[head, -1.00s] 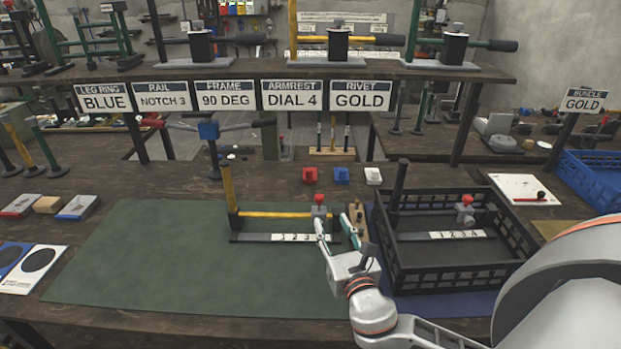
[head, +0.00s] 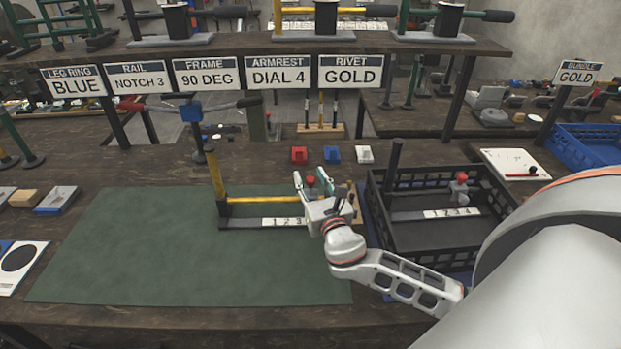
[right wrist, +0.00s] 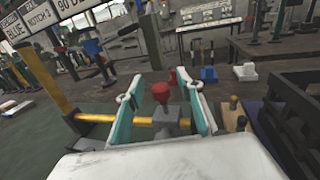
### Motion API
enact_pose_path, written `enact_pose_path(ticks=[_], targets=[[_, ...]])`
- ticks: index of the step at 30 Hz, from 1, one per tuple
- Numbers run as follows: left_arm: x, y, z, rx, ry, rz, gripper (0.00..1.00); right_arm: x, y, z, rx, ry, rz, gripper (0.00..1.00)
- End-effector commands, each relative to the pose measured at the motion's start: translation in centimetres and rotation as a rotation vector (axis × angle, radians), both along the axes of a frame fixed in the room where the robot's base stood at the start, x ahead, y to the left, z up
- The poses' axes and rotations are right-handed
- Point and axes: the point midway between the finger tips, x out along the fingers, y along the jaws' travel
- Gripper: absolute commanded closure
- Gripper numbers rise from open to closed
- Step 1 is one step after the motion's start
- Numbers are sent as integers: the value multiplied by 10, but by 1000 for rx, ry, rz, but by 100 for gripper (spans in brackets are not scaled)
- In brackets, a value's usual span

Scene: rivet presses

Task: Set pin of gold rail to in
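The gold rail (head: 263,199) stands on the green mat, with a yellow upright at its left end and a numbered strip along its base. Its grey slider (right wrist: 171,122) carries a pin with a red knob (right wrist: 161,92), which also shows in the head view (head: 310,181). My right gripper (head: 314,180) is at the rail's right end. In the right wrist view its teal-padded fingers (right wrist: 160,95) stand open on either side of the knob, with gaps visible on both sides. The gripper hides the rail's right end in the head view. My left gripper is out of view.
A black crate (head: 440,262) with a second rail and red-knobbed slider (head: 460,187) stands close on the right. Red (head: 299,155), blue (head: 332,154) and white (head: 365,154) blocks lie behind the rail. The green mat (head: 150,250) is clear on the left.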

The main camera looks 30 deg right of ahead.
Motion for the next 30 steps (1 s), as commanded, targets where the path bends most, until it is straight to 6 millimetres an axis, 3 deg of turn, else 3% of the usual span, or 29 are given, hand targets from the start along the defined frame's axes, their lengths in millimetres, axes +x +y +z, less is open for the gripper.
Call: enact_pose_path(ticks=[8, 12, 13, 17, 23, 30], targets=[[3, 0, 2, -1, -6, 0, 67, 2, -1, 0, 0, 1, 0, 63], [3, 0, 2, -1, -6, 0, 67, 2, 0, 0, 0, 1, 0, 97], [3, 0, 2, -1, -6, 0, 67, 2, 0, 0, 0, 1, 0, 100], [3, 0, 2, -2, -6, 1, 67, 2, 0, -1, 0, 1, 0, 100], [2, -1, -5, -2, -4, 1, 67, 1, 0, -22, 2, 4, 1, 100], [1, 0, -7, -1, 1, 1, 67, 1, 0, -23, 2, 5, 2, 100]])
